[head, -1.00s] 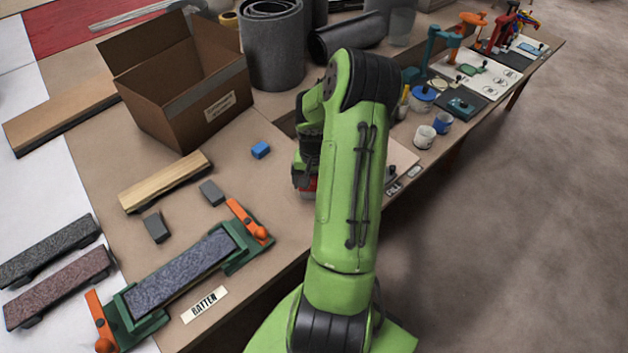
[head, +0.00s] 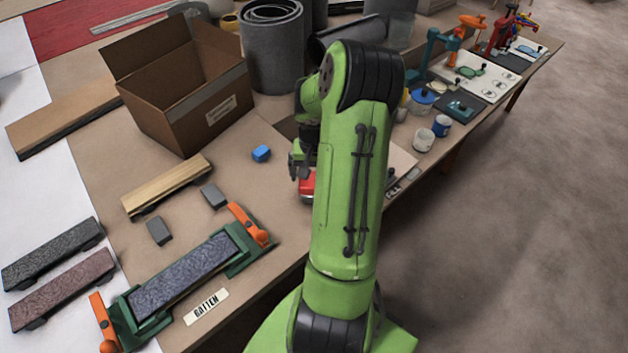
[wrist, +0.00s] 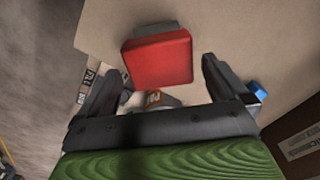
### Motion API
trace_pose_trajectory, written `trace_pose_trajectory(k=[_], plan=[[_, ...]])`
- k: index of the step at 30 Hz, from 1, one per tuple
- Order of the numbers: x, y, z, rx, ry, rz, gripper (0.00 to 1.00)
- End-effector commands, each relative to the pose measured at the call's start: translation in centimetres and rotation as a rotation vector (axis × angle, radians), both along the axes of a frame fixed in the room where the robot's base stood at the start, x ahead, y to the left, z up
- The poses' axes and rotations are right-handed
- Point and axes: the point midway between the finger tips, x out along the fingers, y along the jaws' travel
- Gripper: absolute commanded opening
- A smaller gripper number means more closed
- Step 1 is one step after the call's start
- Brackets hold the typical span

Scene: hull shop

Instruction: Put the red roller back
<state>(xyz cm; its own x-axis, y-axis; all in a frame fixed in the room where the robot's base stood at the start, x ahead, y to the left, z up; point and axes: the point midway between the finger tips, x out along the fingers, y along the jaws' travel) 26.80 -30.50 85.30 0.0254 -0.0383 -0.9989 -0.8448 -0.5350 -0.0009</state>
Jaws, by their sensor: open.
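The red roller (head: 307,184) rests on the bench beside my arm, partly hidden behind it in the head view. In the wrist view the red roller (wrist: 157,57) shows as a blocky red shape just beyond the fingertips, roughly centred between them. My gripper (head: 298,170) is over the bench, just above and slightly left of the roller. It also shows in the wrist view (wrist: 163,70), where its two fingers are spread with nothing held between them. The underside of the roller is hidden.
A blue block (head: 261,153) lies left of my gripper. An open cardboard box (head: 185,110) stands behind it. A green clamp fixture with a board (head: 185,270) and grey blocks (head: 159,231) lie front left. Cups (head: 423,140) stand to the right of my arm.

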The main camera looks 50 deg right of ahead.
Motion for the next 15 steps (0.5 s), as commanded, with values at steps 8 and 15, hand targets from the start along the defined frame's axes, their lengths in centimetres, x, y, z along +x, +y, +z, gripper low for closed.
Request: trace_pose_trajectory(k=[8, 15], plan=[[-0.1, 0.2, 6.4, -0.003, -0.002, 0.0, 1.0], [-0.1, 0.3, 7.1, -0.001, 0.0, 0.002, 1.0]])
